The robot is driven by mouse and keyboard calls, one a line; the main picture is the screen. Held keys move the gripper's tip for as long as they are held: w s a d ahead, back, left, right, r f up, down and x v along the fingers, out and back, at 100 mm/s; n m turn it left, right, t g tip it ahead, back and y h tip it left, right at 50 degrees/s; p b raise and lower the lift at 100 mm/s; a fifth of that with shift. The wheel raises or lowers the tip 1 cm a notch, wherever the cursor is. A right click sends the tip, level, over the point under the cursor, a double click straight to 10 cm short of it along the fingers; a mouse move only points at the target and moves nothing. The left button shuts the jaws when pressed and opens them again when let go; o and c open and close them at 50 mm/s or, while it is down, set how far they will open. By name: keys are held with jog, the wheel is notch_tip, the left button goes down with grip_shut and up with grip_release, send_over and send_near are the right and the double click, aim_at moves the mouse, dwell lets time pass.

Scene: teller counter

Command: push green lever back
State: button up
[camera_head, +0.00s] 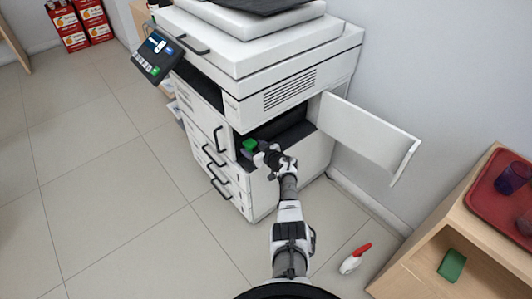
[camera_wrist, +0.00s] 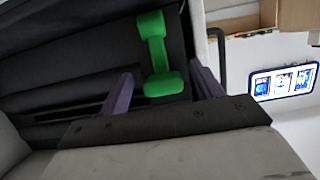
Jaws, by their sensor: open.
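The green lever (camera_wrist: 155,52) is inside the dark opening in the side of the white copier (camera_head: 275,48). In the wrist view its upper end and lower block both show, with a narrow neck between them. In the head view only a green patch of the lever (camera_head: 250,145) shows at the opening's left side, close to my gripper. My gripper (camera_wrist: 163,88) is open, with one purple finger on each side of the lever's lower block. I cannot tell whether the fingers touch it. In the head view my gripper (camera_head: 262,154) is at the mouth of the opening.
The copier's white side door (camera_head: 365,135) stands open to the right of the arm. A control panel (camera_head: 157,56) sticks out at the copier's left. A wooden shelf unit (camera_head: 425,262) with a red tray (camera_head: 487,198) stands at right. A red-and-white bottle (camera_head: 354,259) lies on the floor.

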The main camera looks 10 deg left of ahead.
jog(key=p+v, duration=0.3)
jog(key=v, duration=0.9)
jog(key=shift+s+p, duration=0.15)
jog(key=shift+p, duration=0.2)
